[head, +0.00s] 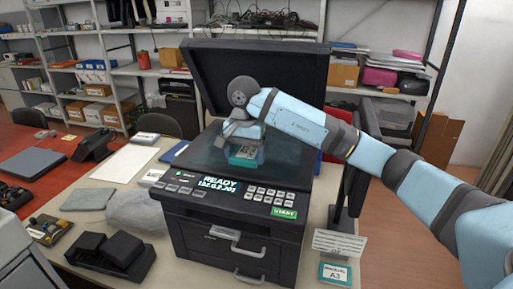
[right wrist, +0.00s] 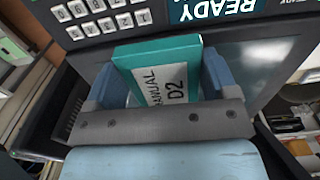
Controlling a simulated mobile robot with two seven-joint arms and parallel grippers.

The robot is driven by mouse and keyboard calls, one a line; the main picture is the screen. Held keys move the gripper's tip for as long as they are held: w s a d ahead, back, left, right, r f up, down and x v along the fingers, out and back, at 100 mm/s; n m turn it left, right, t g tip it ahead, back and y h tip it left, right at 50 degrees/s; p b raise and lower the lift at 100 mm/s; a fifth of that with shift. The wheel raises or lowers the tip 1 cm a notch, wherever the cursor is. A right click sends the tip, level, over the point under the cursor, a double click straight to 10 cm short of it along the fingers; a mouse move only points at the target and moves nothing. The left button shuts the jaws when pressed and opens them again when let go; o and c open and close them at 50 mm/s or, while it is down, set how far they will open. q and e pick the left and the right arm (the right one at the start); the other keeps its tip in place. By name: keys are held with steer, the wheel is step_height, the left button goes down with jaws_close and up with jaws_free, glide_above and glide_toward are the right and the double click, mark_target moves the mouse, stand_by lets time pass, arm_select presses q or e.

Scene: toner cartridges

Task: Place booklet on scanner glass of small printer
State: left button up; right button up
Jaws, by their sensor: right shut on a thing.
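The small black printer (head: 225,235) stands on the table with its lid (head: 265,75) raised. Its dark scanner glass (head: 295,160) is exposed and also shows in the right wrist view (right wrist: 262,62). My right gripper (head: 244,148) is over the glass, near its front middle, shut on a teal booklet (head: 243,158). In the right wrist view the booklet (right wrist: 158,55) reads "MANUAL D2" and sits between the two blue fingers. I cannot tell whether it touches the glass. A second teal booklet marked "A3" (head: 339,273) lies at the table's front edge. My left gripper is out of view.
The button panel (head: 230,190) reads "READY" along the printer's front edge. A small sign (head: 338,243) stands right of the printer. A black device (head: 112,252), a grey cloth-like lump (head: 135,212) and white paper (head: 125,163) lie to its left. Shelves stand behind.

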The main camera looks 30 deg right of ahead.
steer(key=w+d+p, duration=0.1)
steer(key=w+d, duration=0.3)
steer(key=w+d+p, duration=0.1)
steer(key=w+d, duration=0.3)
steer(key=d, duration=0.1)
steer(key=shift+p, duration=0.35)
step_height(320, 180, down, 2)
steer(key=shift+s+a+f+p, duration=0.1)
steer(key=shift+s+f+p, duration=0.05)
steer(key=shift+f+p, duration=0.15)
steer(key=shift+f, duration=0.45)
step_height(320, 180, down, 3)
steer(key=shift+r+p, duration=0.1)
steer(key=shift+p, duration=0.95)
steer(key=shift+f, duration=0.4)
steer(key=o, duration=0.9)
steer(key=shift+f, duration=0.15)
steer(key=shift+c, duration=0.2)
